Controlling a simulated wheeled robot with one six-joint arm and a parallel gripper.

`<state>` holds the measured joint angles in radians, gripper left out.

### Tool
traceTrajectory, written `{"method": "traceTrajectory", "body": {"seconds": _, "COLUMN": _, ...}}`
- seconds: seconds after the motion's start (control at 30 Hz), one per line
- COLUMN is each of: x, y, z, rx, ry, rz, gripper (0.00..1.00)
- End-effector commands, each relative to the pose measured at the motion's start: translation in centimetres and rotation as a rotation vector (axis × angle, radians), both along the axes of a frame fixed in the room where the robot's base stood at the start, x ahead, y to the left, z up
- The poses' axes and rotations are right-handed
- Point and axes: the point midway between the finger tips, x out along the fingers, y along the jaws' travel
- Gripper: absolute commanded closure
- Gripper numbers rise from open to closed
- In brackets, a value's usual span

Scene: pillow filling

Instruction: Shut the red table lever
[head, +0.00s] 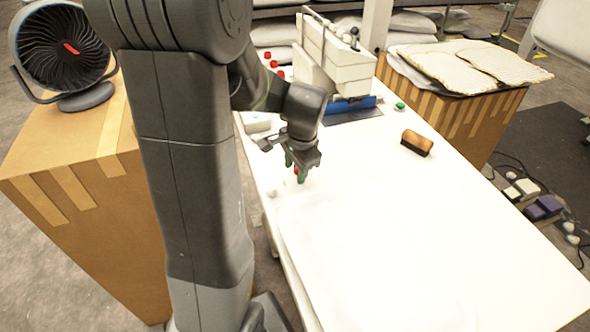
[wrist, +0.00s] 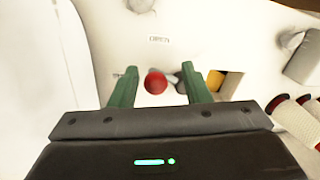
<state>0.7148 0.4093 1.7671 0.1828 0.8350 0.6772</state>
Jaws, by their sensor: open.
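The red lever knob (wrist: 156,81) shows in the wrist view between the two green fingertips of my gripper (wrist: 158,80), with a gap on each side. A dark part, perhaps the lever's stem, shows just right of it. In the head view a bit of the red knob (head: 296,170) shows at my gripper (head: 294,168), partly hidden by the fingers. My gripper is open and low over the left part of the white table (head: 400,240). I cannot tell whether the fingers touch the knob.
A brown brush (head: 416,143) and a green button (head: 400,106) are on the table's right side. A white machine (head: 335,60) with a blue part stands at the far end, near several red knobs (head: 273,64). A fan (head: 62,50) sits on a carton at left. The near table is clear.

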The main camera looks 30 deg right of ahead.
Motion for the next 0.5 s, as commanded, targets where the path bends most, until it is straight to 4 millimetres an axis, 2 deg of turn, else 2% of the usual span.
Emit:
{"method": "traceTrajectory", "body": {"seconds": 0.17, "x": 0.17, "y": 0.05, "z": -1.07, "rx": 0.001, "ry": 0.001, "rz": 0.000, "gripper": 0.57}}
{"method": "traceTrajectory", "body": {"seconds": 0.43, "x": 0.19, "y": 0.04, "z": -1.19, "rx": 0.000, "ry": 0.000, "rz": 0.000, "gripper": 0.57}}
{"method": "traceTrajectory", "body": {"seconds": 0.47, "x": 0.19, "y": 0.04, "z": -1.19, "rx": 0.000, "ry": 0.000, "rz": 0.000, "gripper": 0.59}}
{"method": "traceTrajectory", "body": {"seconds": 0.5, "x": 0.19, "y": 0.04, "z": -1.18, "rx": 0.000, "ry": 0.000, "rz": 0.000, "gripper": 0.67}}
